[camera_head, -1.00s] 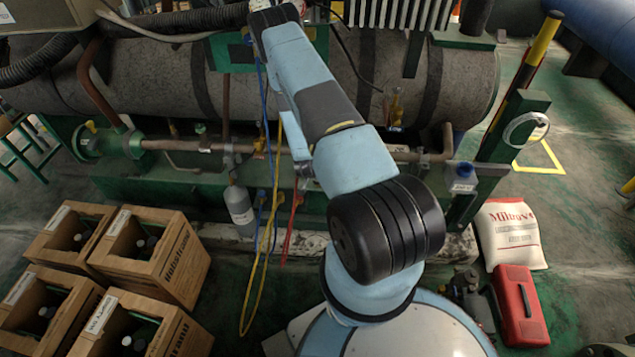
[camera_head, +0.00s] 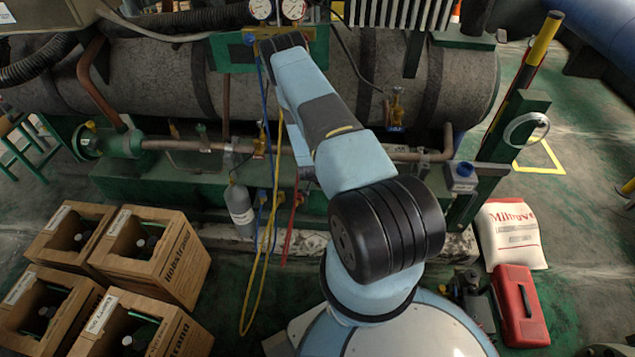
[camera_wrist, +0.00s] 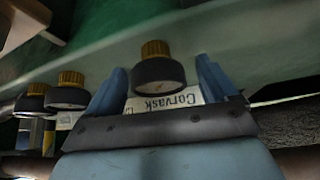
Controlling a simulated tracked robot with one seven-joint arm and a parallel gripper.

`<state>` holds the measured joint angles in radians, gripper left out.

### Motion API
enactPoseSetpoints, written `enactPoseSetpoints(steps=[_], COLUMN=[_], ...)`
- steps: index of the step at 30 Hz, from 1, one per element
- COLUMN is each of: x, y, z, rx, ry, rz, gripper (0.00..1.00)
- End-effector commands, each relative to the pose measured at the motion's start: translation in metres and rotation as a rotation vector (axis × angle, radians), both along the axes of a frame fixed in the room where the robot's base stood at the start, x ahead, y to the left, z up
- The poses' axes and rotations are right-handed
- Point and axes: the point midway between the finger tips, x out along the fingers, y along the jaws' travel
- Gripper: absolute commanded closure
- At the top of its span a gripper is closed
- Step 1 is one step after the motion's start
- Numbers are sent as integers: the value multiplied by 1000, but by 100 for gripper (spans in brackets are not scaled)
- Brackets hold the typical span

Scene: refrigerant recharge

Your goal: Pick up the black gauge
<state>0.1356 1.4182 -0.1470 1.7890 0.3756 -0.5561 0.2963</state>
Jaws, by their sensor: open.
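In the wrist view a black gauge (camera_wrist: 158,78) with a ribbed brass-coloured cap lies between the two blue fingers of my open gripper (camera_wrist: 162,66). Gaps show on both sides, and I cannot tell its depth relative to the fingertips. Two similar dark gauges with brass caps, a middle one (camera_wrist: 68,92) and an outer one (camera_wrist: 32,99), are left of the fingers. In the head view two round white dials, a left one (camera_head: 260,9) and a right one (camera_head: 293,9), show at the top edge, just beyond my arm's end. My fingers are hidden there.
A white label (camera_wrist: 180,100) reading "Corvask" sits behind the gripper fingers. Blue and yellow hoses (camera_head: 262,240) hang below my arm. A large grey tank (camera_head: 160,75) and a horizontal pipe (camera_head: 190,145) lie beyond.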

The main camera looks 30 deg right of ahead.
Motion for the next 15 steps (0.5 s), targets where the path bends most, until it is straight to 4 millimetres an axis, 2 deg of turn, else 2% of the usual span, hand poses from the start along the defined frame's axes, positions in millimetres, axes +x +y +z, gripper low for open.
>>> enactPoseSetpoints(steps=[2, 15], x=[0, 0], y=[0, 0], z=[0, 0], rx=[0, 0], ry=[0, 0], rz=[0, 0], gripper=[15, 57])
